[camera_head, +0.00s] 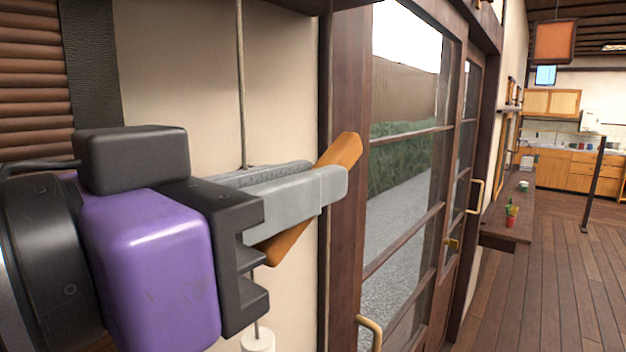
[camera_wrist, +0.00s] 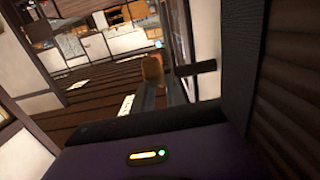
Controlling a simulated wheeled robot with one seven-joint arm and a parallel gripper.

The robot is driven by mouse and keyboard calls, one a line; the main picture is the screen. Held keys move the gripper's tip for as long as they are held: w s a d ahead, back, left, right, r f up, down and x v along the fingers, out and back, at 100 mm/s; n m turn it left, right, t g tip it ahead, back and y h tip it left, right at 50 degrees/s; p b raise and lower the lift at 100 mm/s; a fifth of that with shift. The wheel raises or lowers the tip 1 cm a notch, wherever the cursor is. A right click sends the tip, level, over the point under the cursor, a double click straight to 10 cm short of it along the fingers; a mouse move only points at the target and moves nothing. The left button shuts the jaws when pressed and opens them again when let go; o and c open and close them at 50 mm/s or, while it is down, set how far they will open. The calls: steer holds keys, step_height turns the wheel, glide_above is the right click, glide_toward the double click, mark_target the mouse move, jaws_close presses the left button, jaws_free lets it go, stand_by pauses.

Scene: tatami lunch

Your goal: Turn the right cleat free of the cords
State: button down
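A wooden cleat (camera_head: 341,150), orange-brown and tilted, stands by the wall beside the dark door post in the head view. Its upper end rises to the right above my fingers, and its lower end shows below them. My gripper (camera_head: 322,178) has its two grey fingers close together on either side of the cleat's middle, which the near finger hides. A brown block that looks like the cleat's end shows in the wrist view (camera_wrist: 152,70). A thin cord (camera_head: 240,80) hangs from above and passes behind my fingers. I cannot tell whether it touches the cleat.
A white cylinder (camera_head: 258,340) hangs at the cord's lower end. The dark door post (camera_head: 346,200) is close to the right of my fingertips. A glazed door with a brass handle (camera_head: 370,328) is beyond it. Open wooden floor (camera_head: 550,270) lies to the far right.

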steer(key=shift+f+b, duration=0.1)
steer(key=shift+b, duration=0.2)
steer(key=shift+f+t+h+b, duration=0.25)
steer(key=shift+t+h+b, duration=0.05)
steer(key=shift+b, duration=0.45)
steer(key=t+h+b, duration=0.1)
steer(key=b, duration=0.3)
steer(key=shift+f+t, duration=0.3)
steer(key=shift+f, duration=0.05)
steer(key=t+h+b, duration=0.2)
steer(key=b, duration=0.4)
steer(key=shift+s+f+t, duration=0.1)
steer(key=shift+f+t, duration=0.05)
steer(key=shift+t, duration=0.15)
steer(key=shift+t+h+b, duration=0.5)
steer(key=shift+b, duration=0.75)
steer(key=shift+a+r, duration=0.1)
steer(key=shift+r, duration=0.15)
steer(key=c, duration=1.4)
jaws_free()
steer(key=shift+o, duration=0.2)
